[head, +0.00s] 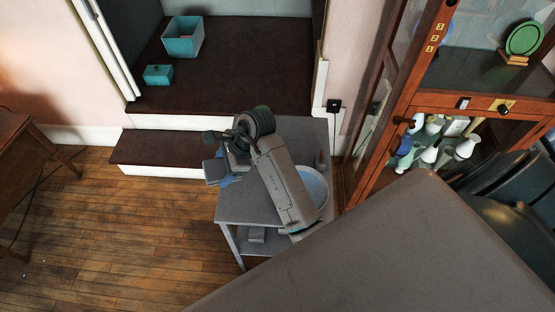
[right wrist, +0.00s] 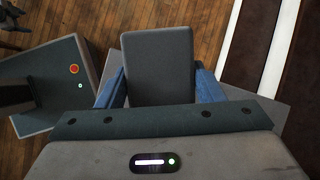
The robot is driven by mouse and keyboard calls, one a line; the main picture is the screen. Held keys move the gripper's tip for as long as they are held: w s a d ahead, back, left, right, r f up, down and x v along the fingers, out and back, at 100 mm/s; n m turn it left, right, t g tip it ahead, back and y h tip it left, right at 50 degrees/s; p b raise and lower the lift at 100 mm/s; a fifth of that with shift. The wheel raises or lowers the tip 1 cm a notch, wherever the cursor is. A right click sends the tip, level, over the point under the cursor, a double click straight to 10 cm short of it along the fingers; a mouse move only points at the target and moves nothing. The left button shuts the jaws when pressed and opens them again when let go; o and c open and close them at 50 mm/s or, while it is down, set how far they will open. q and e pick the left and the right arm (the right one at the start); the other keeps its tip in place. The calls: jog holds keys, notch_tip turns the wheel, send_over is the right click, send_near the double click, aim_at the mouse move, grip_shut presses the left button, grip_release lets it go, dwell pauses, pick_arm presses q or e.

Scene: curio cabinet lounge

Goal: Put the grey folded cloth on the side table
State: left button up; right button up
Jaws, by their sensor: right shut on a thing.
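My right gripper (head: 222,172) is shut on the grey folded cloth (head: 213,172), a flat rounded block. In the right wrist view the cloth (right wrist: 158,62) sits between the two blue fingers. The grey side table (head: 243,207) stands below my right arm, which hides part of its top. In the head view the cloth overlaps the table's left edge. I cannot tell whether it touches the top. My left gripper is not in view.
A pale blue round dish (head: 316,187) is on the table's right side, partly behind my arm. A dark brown step (head: 150,147) and a platform with a teal box (head: 183,46) and small teal chest (head: 158,74) lie behind. A wooden glass cabinet (head: 425,99) stands right.

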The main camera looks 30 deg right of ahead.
jog(key=shift+s+d+f+g+h, duration=0.6)
jog(key=shift+s+d+f+g, duration=0.35)
jog(key=shift+s+d, duration=0.2)
jog(key=p, duration=0.1)
send_over(236, 198)
jog(key=d, duration=0.2)
jog(key=f, duration=0.4)
jog(key=shift+s+a, duration=0.1)
jog(key=shift+a, duration=0.15)
jog(key=shift+f, duration=0.75)
notch_tip(236, 198, down, 3)
jog(key=shift+f+p, duration=0.2)
jog(key=shift+p, duration=0.4)
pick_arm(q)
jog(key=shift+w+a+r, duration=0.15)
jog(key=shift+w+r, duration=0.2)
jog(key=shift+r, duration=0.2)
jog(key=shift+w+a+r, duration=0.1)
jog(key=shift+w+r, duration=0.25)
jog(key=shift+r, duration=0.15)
pick_arm(e)
jog(key=shift+f, duration=0.2)
jog(key=o, duration=1.3)
jog(key=shift+f, duration=0.1)
jog(key=shift+c, duration=0.2)
